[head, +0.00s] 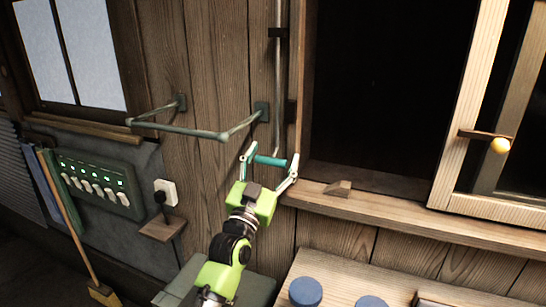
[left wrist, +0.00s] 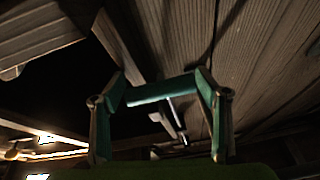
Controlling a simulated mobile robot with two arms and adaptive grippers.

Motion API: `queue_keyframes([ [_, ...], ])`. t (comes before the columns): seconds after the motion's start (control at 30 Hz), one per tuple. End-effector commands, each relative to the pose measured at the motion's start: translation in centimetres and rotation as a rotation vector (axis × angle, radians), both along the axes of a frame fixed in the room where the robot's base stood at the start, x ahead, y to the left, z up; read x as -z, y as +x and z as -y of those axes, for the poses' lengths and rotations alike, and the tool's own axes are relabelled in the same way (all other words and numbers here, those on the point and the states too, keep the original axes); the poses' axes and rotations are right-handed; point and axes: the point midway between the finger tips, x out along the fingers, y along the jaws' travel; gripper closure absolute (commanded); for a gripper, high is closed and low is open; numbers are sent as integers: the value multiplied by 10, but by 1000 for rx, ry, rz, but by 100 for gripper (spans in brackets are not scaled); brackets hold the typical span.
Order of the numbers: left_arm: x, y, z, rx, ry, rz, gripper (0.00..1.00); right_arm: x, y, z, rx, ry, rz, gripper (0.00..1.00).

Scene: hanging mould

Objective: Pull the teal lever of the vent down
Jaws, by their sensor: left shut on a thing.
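The teal lever (head: 270,161) is a short round bar at the lower end of a thin vertical metal rod (head: 278,90) on the wooden wall, left of the window opening. My left gripper (head: 271,165) reaches up to it, with one finger at each end of the bar, and is shut on it. In the left wrist view the lever (left wrist: 162,89) spans between the two fingertips of my left gripper (left wrist: 161,84), lying nearly level. The vent itself cannot be made out. My right gripper is in neither view.
A green rail (head: 180,131) juts from the wall left of the lever. The window sill (head: 420,208) with a wooden wedge (head: 338,188) lies to the right. A switch panel (head: 98,184), a socket (head: 166,192) and a broom (head: 72,220) are at the left.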

Motion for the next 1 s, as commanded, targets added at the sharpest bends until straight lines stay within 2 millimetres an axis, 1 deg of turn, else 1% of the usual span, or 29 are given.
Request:
queue_keyframes([
  [0.03,19,0,0,1,3,-9,71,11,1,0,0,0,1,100],
  [0.13,33,0,1,1,3,-10,71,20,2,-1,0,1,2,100],
  [0.2,37,0,1,2,2,-10,71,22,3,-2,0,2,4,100],
  [0.47,33,0,1,2,0,-9,71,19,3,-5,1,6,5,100],
  [0.5,33,0,1,2,-1,-8,27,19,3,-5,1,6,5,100],
  [0.53,32,0,0,2,-1,-8,19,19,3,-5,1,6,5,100],
  [0.57,32,0,0,2,-1,-7,15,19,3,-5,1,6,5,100],
  [0.83,32,0,0,2,1,-6,15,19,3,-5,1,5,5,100],
  [0.9,33,0,0,2,1,-6,15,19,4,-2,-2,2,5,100],
  [1.0,35,-4,-2,2,1,-6,15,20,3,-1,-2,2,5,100],
])
